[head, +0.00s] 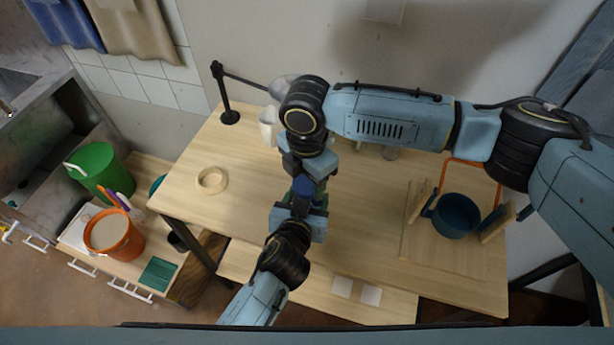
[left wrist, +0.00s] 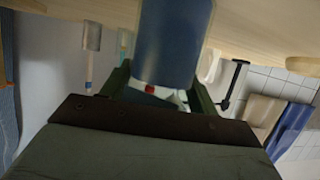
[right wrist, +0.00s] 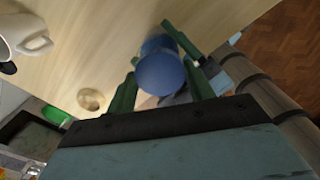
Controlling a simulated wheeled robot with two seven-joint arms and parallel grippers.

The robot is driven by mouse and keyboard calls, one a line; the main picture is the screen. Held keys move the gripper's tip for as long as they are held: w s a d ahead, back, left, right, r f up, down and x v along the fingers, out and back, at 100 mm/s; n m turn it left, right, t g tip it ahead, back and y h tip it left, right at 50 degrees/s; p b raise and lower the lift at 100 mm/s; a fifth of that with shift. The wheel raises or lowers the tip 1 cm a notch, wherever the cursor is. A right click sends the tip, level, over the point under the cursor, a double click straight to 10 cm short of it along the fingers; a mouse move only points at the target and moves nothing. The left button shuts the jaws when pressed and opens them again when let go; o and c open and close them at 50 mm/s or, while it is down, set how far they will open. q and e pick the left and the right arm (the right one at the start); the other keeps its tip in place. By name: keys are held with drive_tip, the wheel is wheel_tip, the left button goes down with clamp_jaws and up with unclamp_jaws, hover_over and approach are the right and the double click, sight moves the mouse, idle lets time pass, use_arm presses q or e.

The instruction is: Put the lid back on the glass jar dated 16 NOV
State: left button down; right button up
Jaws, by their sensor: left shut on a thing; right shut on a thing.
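A blue jar-like cylinder (left wrist: 175,45) fills the middle of the left wrist view, between the green fingers of my left gripper (left wrist: 160,92). In the head view, blue (head: 307,186) shows where my two grippers meet above the table. In the right wrist view, a rounded blue piece (right wrist: 160,74) sits between the fingers of my right gripper (right wrist: 158,88), with more blue just beyond it. I take this piece to be the lid, but I cannot tell whether it touches the jar or is seated. No date is readable.
A wooden ring (head: 212,181) lies on the table at left. A white mug (head: 268,126) and small glassware (head: 389,154) stand at the back. An orange bucket (head: 113,234) is off the table's left side.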

drive_tip(key=shift+m, duration=0.9)
drive_tip(key=o, duration=1.1)
drive_tip(key=shift+c, duration=0.2)
drive_tip(key=shift+r, duration=0.1)
drive_tip(key=shift+r, duration=2.2)
drive_tip(key=shift+c, duration=0.3)
